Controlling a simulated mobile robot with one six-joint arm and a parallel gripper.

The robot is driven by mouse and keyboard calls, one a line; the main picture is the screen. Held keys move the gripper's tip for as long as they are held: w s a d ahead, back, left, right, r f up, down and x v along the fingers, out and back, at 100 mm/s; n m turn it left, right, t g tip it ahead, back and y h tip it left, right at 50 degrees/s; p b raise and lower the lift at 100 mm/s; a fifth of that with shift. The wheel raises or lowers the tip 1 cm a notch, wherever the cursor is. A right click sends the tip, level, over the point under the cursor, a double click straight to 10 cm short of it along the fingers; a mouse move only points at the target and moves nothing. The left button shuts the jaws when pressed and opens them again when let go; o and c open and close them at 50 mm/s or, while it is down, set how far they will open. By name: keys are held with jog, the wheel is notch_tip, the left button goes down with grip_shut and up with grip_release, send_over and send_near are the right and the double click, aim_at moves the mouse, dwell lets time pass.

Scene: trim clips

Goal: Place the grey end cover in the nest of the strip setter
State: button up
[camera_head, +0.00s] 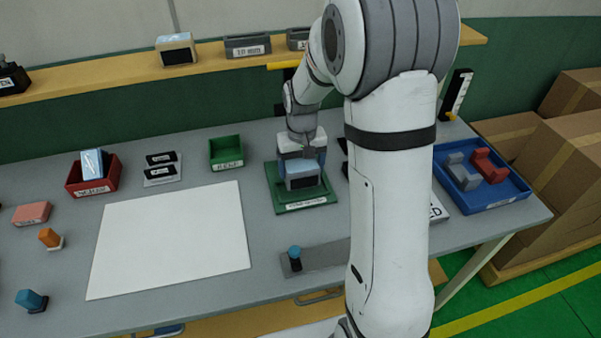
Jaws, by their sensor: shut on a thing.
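The strip setter's green base plate (291,207), with a white label on its front edge, lies on the grey bench near the middle. My gripper (302,160) points down over it. A boxy blue-grey block with a paler front, which looks like the grey end cover (302,180), is directly under and between the jaws. The gripper is shut on it. The block is at or just above the plate; whether it touches is unclear. The nest is hidden under the block and gripper.
A green bin (226,153), red bin (92,186) and white sheet (170,240) lie left. A blue tray (482,196) with grey and red parts is right. A blue-topped knob (294,256) stands in front. My arm hides the bench right of the setter.

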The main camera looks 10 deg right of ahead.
aim_at(302, 175)
jog(key=shift+f, duration=1.4)
jog(key=shift+f, duration=0.1)
jog(key=shift+f, duration=0.15)
jog(key=o, duration=1)
jog(key=shift+c, duration=0.2)
jog(key=shift+r, duration=0.2)
